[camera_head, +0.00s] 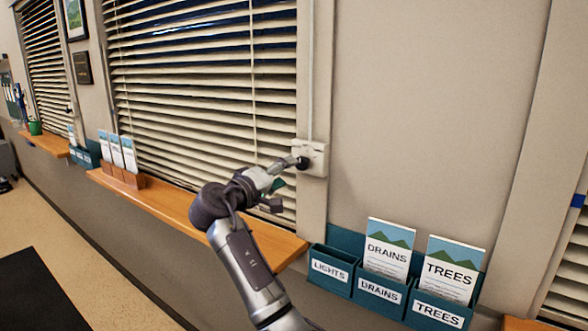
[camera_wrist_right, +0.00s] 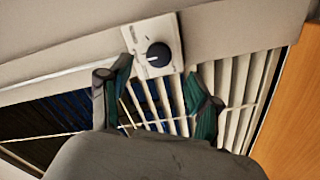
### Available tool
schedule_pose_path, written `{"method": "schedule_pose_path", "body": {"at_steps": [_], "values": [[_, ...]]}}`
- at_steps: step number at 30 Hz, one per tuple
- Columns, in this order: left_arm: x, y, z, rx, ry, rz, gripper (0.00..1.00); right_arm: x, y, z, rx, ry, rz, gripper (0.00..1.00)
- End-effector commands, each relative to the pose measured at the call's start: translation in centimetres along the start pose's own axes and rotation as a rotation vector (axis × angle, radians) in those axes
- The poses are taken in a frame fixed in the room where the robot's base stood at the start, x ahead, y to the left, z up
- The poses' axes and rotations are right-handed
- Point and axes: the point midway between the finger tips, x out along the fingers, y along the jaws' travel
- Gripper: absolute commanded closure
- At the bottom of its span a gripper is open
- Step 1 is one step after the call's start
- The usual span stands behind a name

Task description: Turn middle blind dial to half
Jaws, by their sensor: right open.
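The middle blind dial (camera_head: 302,163) is a dark round knob on a cream wall box (camera_head: 318,158) at the right edge of the middle window. In the right wrist view the dial (camera_wrist_right: 158,55) shows whole, with a pale pointer mark on it. The middle blind (camera_head: 200,90) hangs with its slats tilted and gaps between them. My right gripper (camera_head: 277,180) is just left of the dial in the head view. In the wrist view the right gripper (camera_wrist_right: 160,92) has its fingers apart, with the dial beyond them and nothing held. My left gripper is not in view.
A wooden sill (camera_head: 180,210) runs under the window, with a brochure stand (camera_head: 125,180) at its left. Teal leaflet boxes (camera_head: 380,290) labelled LIGHTS, DRAINS and TREES are on the wall below right of the dial. The wall right of the dial is bare.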

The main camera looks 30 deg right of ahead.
Motion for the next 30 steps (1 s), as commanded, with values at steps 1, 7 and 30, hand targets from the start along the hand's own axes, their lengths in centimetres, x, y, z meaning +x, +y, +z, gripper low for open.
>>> {"method": "schedule_pose_path", "body": {"at_steps": [1,7,30], "values": [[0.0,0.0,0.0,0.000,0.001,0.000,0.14,-1.2,-0.1,-0.1,0.002,0.002,-0.003,0.37],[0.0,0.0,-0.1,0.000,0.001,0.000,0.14,-4.6,-0.1,0.0,0.001,0.000,-0.002,0.37],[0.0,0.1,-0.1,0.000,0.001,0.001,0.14,-6.0,-0.8,0.5,-0.003,-0.001,-0.016,0.37]]}}
